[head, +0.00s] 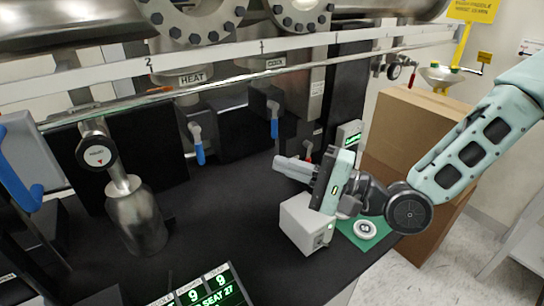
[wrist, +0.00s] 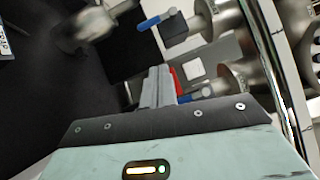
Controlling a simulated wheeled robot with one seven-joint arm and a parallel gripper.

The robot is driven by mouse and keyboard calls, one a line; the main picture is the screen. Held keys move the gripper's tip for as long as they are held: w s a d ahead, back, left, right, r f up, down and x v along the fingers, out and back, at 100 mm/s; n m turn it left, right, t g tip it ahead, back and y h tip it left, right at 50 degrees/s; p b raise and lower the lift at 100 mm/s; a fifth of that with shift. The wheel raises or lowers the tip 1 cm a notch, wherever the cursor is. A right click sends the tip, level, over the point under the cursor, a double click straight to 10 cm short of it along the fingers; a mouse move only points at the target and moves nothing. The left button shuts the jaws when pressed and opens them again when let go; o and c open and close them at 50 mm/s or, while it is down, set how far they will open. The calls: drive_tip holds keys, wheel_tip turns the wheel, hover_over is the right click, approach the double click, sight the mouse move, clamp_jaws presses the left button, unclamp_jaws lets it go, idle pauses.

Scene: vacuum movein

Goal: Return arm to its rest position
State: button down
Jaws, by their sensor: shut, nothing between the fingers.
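My gripper (head: 293,168) is at the end of my pale green arm, which reaches in from the right. It points left and hangs above the black bench top, just above and behind a small white box. Its fingers are together with nothing between them. In the wrist view the closed grey fingers of my gripper (wrist: 158,87) point toward the metal pipework and blue-handled valves. I cannot tell in these views whether the gripper touches the white box.
The white box (head: 301,226) and a round white puck on a green mat (head: 378,239) lie under my wrist. A metal vessel (head: 137,219) stands left. Blue valve handles (head: 198,147) hang behind. Cardboard boxes (head: 408,130) stand right. The bench's middle (head: 225,215) is clear.

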drive_tip(key=s+d+f+n+g+h, duration=0.1)
drive_tip(key=s+f+n+g+h, duration=0.35)
drive_tip(key=f+n+h, duration=0.45)
drive_tip(key=s+d+r+n+g+h, duration=0.1)
drive_tip(key=s+d+r+n+h, duration=0.1)
drive_tip(key=s, duration=0.5)
drive_tip(key=s+d+r+n+g+h, duration=0.2)
drive_tip(key=s+d+r+n+h, duration=0.1)
drive_tip(key=s+d+h, duration=0.3)
drive_tip(key=shift+s+d+r, duration=0.75)
drive_tip(key=shift+s+d, duration=0.3)
drive_tip(key=shift+s, duration=0.05)
idle(0.4)
